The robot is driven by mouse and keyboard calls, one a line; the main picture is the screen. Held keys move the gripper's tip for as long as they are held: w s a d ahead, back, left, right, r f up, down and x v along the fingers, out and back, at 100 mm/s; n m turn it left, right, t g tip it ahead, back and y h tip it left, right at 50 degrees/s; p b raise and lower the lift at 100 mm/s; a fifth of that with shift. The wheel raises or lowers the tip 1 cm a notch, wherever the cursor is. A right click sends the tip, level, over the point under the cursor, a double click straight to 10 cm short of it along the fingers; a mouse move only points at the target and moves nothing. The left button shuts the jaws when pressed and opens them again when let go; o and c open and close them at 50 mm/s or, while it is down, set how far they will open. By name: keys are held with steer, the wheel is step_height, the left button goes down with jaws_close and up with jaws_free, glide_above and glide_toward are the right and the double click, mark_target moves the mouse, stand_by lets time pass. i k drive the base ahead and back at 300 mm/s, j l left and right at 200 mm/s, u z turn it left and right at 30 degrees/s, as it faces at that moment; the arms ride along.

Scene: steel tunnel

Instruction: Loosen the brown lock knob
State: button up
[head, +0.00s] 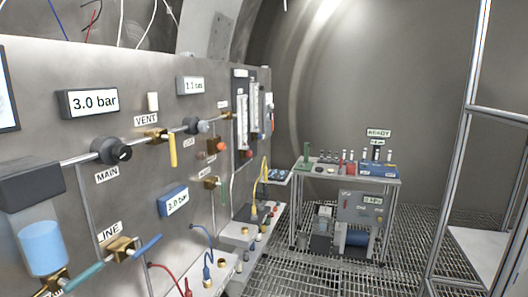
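I cannot surely make out a brown lock knob in the head view. On the steel wall panel (70,120), a small brown block (215,146) carries an orange-red round knob (221,146); whether it is the lock knob I cannot tell. Brass-brown valve bodies sit at the VENT label, with a yellow lever (173,151) hanging down, and at the label reading LINE, with a blue lever (147,245) slanting up. A black round regulator knob (112,151) sits above the MAIN label. My gripper is not in view.
A blue-bowled filter (42,248) juts out at lower left. Hoses and fittings crowd a low ledge (215,270) under the panel. A table (345,178) with small items stands at the back. A metal frame (465,150) rises at right. Grating floor (400,245) is open between.

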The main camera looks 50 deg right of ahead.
mark_target(200, 156)
steer(key=z, duration=0.7)
